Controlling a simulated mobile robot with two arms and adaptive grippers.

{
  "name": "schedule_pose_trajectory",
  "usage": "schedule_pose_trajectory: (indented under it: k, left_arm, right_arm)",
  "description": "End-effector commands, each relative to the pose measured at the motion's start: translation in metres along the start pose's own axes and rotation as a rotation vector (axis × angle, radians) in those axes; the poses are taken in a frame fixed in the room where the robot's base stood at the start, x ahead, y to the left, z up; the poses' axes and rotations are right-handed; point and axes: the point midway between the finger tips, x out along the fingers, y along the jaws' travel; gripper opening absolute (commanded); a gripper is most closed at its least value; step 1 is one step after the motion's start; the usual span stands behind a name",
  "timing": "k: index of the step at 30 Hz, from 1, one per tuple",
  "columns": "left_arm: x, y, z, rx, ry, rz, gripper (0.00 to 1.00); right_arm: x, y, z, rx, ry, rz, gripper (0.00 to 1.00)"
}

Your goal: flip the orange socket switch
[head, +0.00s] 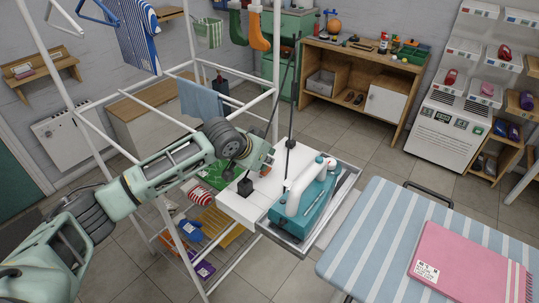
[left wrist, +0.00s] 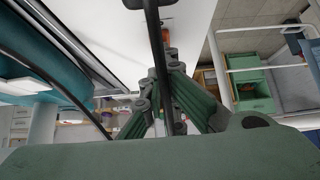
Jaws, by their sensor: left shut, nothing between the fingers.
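A small orange piece (head: 265,171), which looks like the socket switch, shows on the white panel (head: 232,206) beside the basin, partly hidden by my left gripper. In the left wrist view an orange spot (left wrist: 166,34) shows just beyond the fingertips against the white surface. My left gripper (head: 268,157) is shut and empty, close to the orange piece; I cannot tell whether it touches. Its fingers (left wrist: 168,72) come together in the left wrist view, with a black cord crossing in front. The switch's position cannot be made out. My right gripper is not in view.
Two black plugs, one left (head: 245,187) and one right (head: 290,144), stand on the panel with black cords rising. A white drying frame (head: 276,60) and striped ironing board (head: 365,225) stand nearby.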

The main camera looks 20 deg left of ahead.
Motion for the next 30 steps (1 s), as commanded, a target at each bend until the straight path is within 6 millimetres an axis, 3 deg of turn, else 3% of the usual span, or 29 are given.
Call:
schedule_pose_trajectory:
  k: [17, 26, 30]
  left_arm:
    - [-0.010, 0.000, -0.002, 0.000, 0.003, 0.001, 0.00]
    - [-0.039, -0.004, -0.030, -0.003, 0.001, 0.001, 0.00]
    - [-0.059, -0.005, -0.016, 0.003, 0.003, -0.001, 0.00]
  right_arm:
    - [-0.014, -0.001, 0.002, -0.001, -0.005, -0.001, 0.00]
    - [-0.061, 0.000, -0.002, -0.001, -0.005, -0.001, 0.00]
    - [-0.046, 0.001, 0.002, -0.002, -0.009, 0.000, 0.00]
